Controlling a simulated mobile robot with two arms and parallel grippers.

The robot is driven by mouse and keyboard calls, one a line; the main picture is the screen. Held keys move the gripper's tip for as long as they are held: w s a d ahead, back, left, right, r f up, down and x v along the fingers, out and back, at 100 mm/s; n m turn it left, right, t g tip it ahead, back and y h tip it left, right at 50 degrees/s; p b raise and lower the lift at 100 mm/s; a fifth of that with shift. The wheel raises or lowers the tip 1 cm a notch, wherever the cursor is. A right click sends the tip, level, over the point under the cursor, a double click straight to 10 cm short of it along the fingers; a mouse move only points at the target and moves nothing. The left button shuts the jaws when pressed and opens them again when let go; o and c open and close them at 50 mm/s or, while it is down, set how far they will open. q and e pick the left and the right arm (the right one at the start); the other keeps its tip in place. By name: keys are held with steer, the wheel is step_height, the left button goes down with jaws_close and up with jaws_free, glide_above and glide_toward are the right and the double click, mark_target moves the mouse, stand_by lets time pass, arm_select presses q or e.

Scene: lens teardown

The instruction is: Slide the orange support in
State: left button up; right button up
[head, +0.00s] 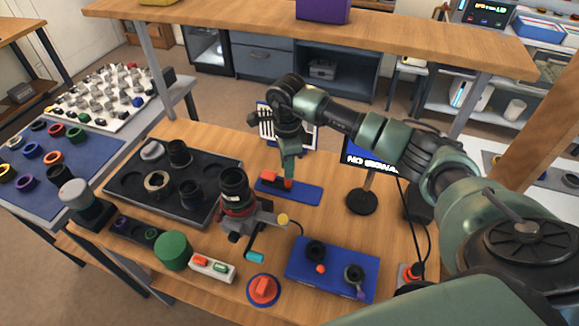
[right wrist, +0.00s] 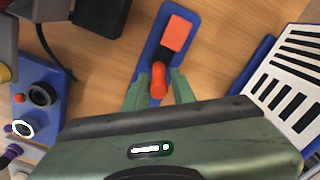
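A blue base plate (head: 305,194) lies on the wooden table with an orange block (head: 269,175) at its left end. The block also shows in the right wrist view (right wrist: 177,33). My right gripper (head: 288,178) points down over the plate. A rounded orange piece (right wrist: 158,80) stands between its two fingertips (right wrist: 160,87), above or on the plate. Whether the fingers press on it is unclear. I cannot tell which orange part is the support. A black lens with a red ring (head: 236,190) stands upright in a grey holder (head: 243,221). My left gripper is out of view.
A dark tray (head: 207,215) with lens parts stands left. A blue box (head: 325,280) with black knobs, a green cylinder (head: 173,250) and a red button (head: 263,289) sit at the front. A monitor (head: 362,157) stands right of the plate; a striped chart (right wrist: 292,85) stands behind.

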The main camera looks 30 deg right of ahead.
steer(key=shift+o, duration=0.8)
steer(key=shift+w+a, duration=0.1)
steer(key=shift+w, duration=0.05)
steer(key=shift+r, duration=0.15)
step_height(320, 180, up, 6)
steer(key=shift+r+b, duration=0.15)
steer(key=shift+b, duration=0.75)
steer(key=shift+r, duration=0.55)
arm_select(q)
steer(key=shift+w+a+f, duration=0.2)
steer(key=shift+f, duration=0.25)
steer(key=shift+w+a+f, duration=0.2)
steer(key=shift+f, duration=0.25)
